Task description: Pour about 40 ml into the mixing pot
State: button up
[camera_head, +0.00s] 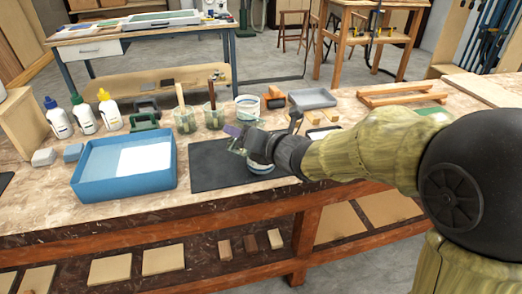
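My gripper (242,142) reaches in from the right above the dark mat. A small clear, greenish vessel (238,147) with a purple patch near its top is at the fingertips, tilted and off the mat; it appears held. Its contents are too small to make out. A white pot with blue marks (260,168) stands on the mat just below and right of the fingertips, partly covered by my gripper. I cannot tell whether any liquid is falling into it. Another white tub (247,109) with a blue-grey top stands behind the mat.
A blue tray (88,178) holding a white sheet lies left of the dark mat (208,170). Two clear jars (186,121) with brushes, several glue bottles (82,116), a grey tray (312,98) and wooden bars (400,92) stand around. The mat's left part is bare.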

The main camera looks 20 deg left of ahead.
aim_at(238, 153)
jog(key=shift+r, duration=0.15)
jog(key=shift+s+f+b, duration=0.1)
jog(key=shift+f+b, duration=0.2)
jog(key=shift+b, duration=0.8)
jog(key=b, duration=0.2)
jog(key=n+t+b, duration=0.1)
jog(key=b, duration=0.2)
jog(key=shift+s+a+f+n, duration=0.15)
jog(key=shift+s+f+n, duration=0.05)
jog(key=shift+s+n, duration=0.1)
jog(key=f+n+b, duration=0.1)
jog(key=b, duration=0.3)
jog(key=f+b, duration=0.1)
jog(key=b, duration=0.4)
jog(key=shift+s+a+n+t+y, duration=0.1)
jog(key=shift+s+n+t+y, duration=0.25)
jog(key=shift+n+t+y, duration=0.05)
jog(key=shift+s+f+b, duration=0.1)
jog(key=shift+f+b, duration=0.1)
jog(key=shift+b, duration=1)
jog(key=shift+s+f+n+t+b, duration=0.1)
jog(key=shift+f+n+t+b, duration=0.3)
jog(key=shift+b, duration=0.7)
jog(key=shift+a+b, duration=0.1)
jog(key=shift+b, duration=0.3)
jog(key=shift+s+n+b, duration=0.1)
jog(key=shift+n+b, duration=0.2)
jog(key=shift+b, duration=0.45)
